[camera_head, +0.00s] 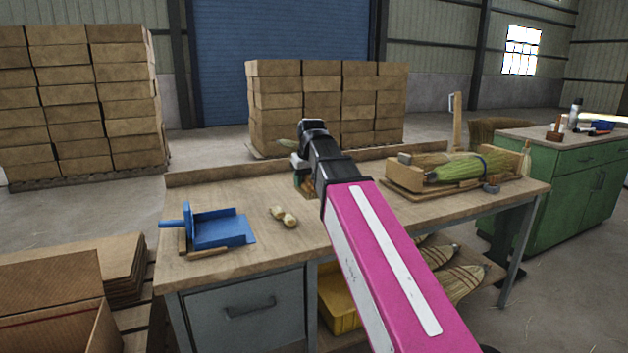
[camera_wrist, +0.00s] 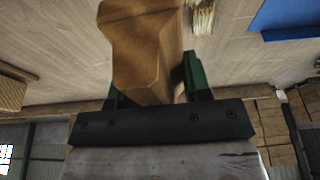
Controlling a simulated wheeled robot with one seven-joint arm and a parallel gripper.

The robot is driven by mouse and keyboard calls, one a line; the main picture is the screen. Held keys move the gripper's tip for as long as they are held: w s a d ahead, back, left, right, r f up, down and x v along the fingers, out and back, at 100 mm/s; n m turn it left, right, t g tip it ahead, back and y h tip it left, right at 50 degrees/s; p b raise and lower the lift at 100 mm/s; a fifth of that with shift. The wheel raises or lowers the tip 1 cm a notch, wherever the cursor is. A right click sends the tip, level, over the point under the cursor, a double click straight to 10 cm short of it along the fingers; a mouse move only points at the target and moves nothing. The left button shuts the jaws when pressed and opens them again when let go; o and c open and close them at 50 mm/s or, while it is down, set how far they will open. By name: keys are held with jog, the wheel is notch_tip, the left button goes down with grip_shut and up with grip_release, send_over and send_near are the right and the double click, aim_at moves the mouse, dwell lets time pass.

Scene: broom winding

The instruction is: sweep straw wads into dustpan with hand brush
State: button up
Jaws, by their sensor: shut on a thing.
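My gripper (camera_head: 301,165) is above the middle of the workbench, partly hidden by my arm. In the wrist view its green fingers (camera_wrist: 150,82) are shut on a brown wooden piece (camera_wrist: 140,48), which appears to be the hand brush. The brush's bristles are not clearly visible. The blue dustpan (camera_head: 218,230) lies at the bench's left, with its handle to the left; part of it shows at the wrist view's upper right (camera_wrist: 290,14). Pale straw wads (camera_head: 284,217) lie close together between dustpan and gripper. A straw bundle shows at the wrist view's top (camera_wrist: 203,17).
Wooden strips (camera_head: 206,253) lie along the dustpan's edges. A wooden fixture with a straw broom (camera_head: 465,168) stands at the bench's right. A low wooden ledge (camera_head: 225,174) runs along the back. Bare bench top surrounds the wads.

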jog(key=a+f, duration=0.1)
jog(key=a, duration=1.7)
jog(key=shift+w+d+f, duration=0.65)
jog(key=shift+w+d, duration=0.2)
jog(key=shift+d, duration=2.05)
jog(key=shift+w+d+f, duration=0.7)
jog(key=shift+w+d, duration=0.1)
jog(key=shift+d, duration=2.1)
jog(key=shift+w+d+f, duration=0.65)
jog(key=shift+w+d, duration=0.2)
jog(key=shift+d, duration=2.05)
jog(key=shift+f, duration=2.35)
jog(key=shift+f, duration=0.65)
jog(key=shift+r, duration=0.15)
jog(key=shift+s+a, duration=0.7)
jog(key=shift+a, duration=1.45)
jog(key=shift+s+a, duration=0.7)
jog(key=shift+a, duration=1.4)
jog(key=shift+s+a, duration=0.7)
jog(key=shift+a, duration=1.45)
